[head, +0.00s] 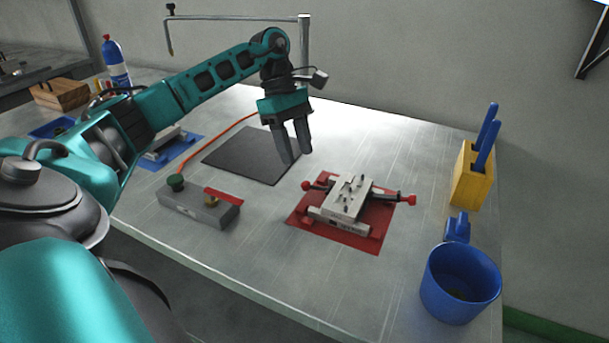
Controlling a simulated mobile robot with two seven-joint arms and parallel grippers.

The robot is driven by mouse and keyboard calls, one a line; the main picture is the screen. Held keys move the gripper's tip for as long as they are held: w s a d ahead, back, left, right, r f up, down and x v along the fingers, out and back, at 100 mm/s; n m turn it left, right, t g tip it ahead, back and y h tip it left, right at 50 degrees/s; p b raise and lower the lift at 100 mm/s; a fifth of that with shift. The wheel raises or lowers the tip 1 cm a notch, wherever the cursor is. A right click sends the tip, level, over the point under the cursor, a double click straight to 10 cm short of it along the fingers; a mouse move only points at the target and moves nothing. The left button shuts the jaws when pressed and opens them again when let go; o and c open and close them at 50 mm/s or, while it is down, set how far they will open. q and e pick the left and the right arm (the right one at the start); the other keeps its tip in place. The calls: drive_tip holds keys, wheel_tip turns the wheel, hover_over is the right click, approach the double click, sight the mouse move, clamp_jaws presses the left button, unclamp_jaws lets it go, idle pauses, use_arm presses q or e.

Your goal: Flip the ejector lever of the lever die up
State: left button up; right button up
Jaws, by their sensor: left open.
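The lever die (344,200) is a light grey metal block with small pins on top. It lies on a red mat (362,240) right of the picture's middle. Red-tipped handles stick out at its left and right sides, and more red parts show low at its front. Which of these is the ejector lever, I cannot tell for sure. My left gripper (297,157) points down, open and empty, above the table, behind and left of the die and apart from it. My right gripper is not in view.
A grey block with a green knob and red lever (199,205) stands left of the die. A black mat (250,158) lies behind. A blue mug (460,283) and a yellow holder with blue-handled tools (471,178) stand right. The table's front is bare.

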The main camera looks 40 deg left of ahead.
sight(316, 187)
use_arm(q)
drive_tip(key=x, duration=0.6)
drive_tip(key=shift+d+f, duration=0.1)
drive_tip(key=shift+f, duration=0.15)
clamp_jaws()
